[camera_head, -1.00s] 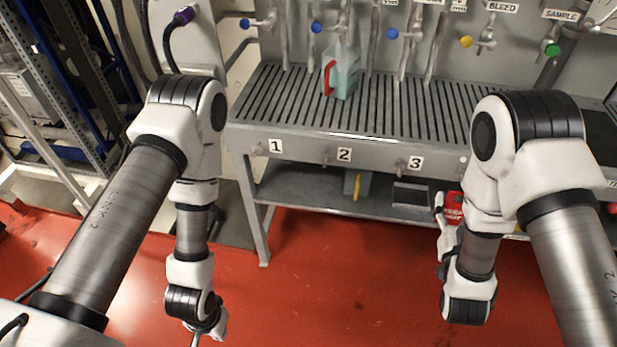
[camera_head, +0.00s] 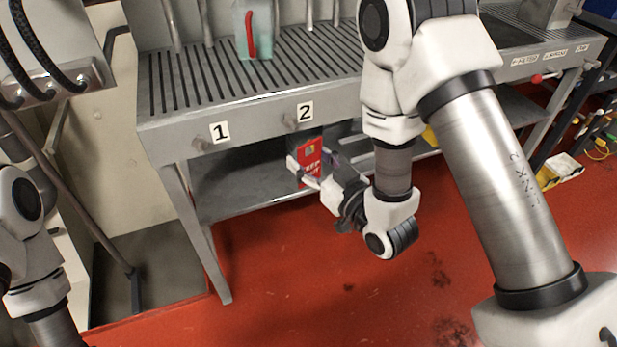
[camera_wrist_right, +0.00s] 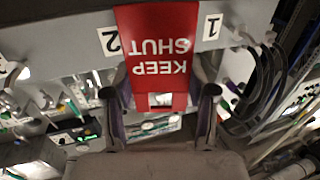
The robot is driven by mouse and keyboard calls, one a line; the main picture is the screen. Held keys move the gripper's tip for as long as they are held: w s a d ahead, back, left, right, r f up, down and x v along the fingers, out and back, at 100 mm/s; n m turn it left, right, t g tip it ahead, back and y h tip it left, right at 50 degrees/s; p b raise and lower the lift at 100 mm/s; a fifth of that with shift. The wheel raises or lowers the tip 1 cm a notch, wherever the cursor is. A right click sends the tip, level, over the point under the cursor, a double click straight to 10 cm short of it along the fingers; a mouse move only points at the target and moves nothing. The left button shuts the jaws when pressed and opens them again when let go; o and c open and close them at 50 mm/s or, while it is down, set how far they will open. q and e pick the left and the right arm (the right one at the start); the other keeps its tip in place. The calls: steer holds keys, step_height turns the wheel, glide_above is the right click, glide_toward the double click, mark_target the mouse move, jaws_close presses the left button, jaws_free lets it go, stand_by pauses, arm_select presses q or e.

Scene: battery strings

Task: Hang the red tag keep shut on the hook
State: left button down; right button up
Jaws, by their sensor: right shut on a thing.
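The red tag (camera_head: 309,158) with KEEP SHUT lettering is in my right gripper (camera_head: 306,170), which is shut on it. The tag is in front of the bench, just below the number 2 label. In the right wrist view the tag (camera_wrist_right: 158,48) appears upside down between the two fingers (camera_wrist_right: 161,98), with labels 2 and 1 on either side. Small hook-like pegs stick out of the bench front: one (camera_head: 200,143) left of label 1, another (camera_head: 289,123) left of label 2. The tag is apart from the first; its gap to the second is unclear. My left gripper is out of view.
The grey sink bench (camera_head: 270,105) has a slatted top, with a pale green jug (camera_head: 256,40) on it. A lower shelf (camera_head: 240,190) lies under the bench front, behind my right gripper. Bench legs stand on the red floor, which is clear in front.

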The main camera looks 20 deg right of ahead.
mark_target(282, 127)
steer(key=shift+w+r, duration=0.15)
steer(key=shift+w+p, duration=0.35)
steer(key=shift+w, duration=0.45)
steer(key=shift+w+a+f, duration=0.1)
steer(key=shift+w+f, duration=0.1)
steer(key=shift+w, duration=1.45)
steer(key=shift+w+f, duration=0.2)
steer(key=shift+w, duration=1.7)
steer(key=shift+w+f, duration=0.6)
steer(key=o, duration=1)
steer(key=shift+s, duration=0.1)
